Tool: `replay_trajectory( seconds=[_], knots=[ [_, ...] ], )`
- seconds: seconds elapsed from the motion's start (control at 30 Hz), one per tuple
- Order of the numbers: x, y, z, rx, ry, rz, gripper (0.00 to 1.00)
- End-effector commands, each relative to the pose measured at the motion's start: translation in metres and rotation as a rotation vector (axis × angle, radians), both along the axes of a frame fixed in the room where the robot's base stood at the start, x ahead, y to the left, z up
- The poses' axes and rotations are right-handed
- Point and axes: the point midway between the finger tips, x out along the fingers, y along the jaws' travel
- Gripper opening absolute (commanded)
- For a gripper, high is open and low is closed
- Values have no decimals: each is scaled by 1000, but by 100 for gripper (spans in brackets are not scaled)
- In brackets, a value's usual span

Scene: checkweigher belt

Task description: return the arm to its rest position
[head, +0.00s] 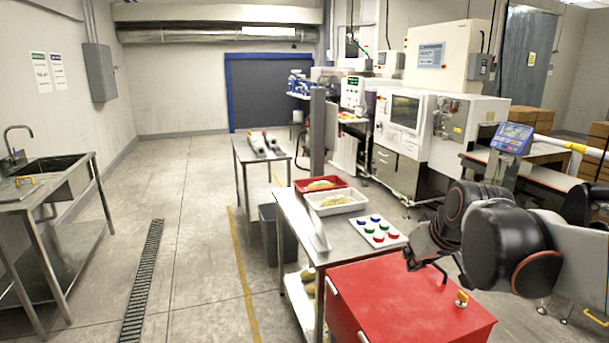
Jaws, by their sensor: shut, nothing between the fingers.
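My arm reaches in from the right edge in the head view, folded, with dark links and orange-red rings. My gripper (427,263) is at its left end, above the back part of a red cabinet top (400,305). The gripper is dark, shut and empty. Whether its fingertips touch the red top cannot be told from this view. The arm hides part of the belt machine behind it.
A steel table (292,222) holds a red tray (300,187), a white tray (313,205) and a panel of coloured buttons (361,236). A small yellow-topped object (461,299) stands on the red top. A sink (62,180) is at left.

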Motion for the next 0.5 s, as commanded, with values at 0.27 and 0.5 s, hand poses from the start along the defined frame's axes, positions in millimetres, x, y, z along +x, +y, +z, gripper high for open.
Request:
replay_trajectory(
  seconds=[0.27, 0.5],
  knots=[
    [-97, 20, -15, 21, 19, -65, 0],
    [-164, 27, -42, 38, 31, -120, 0]
  ],
)
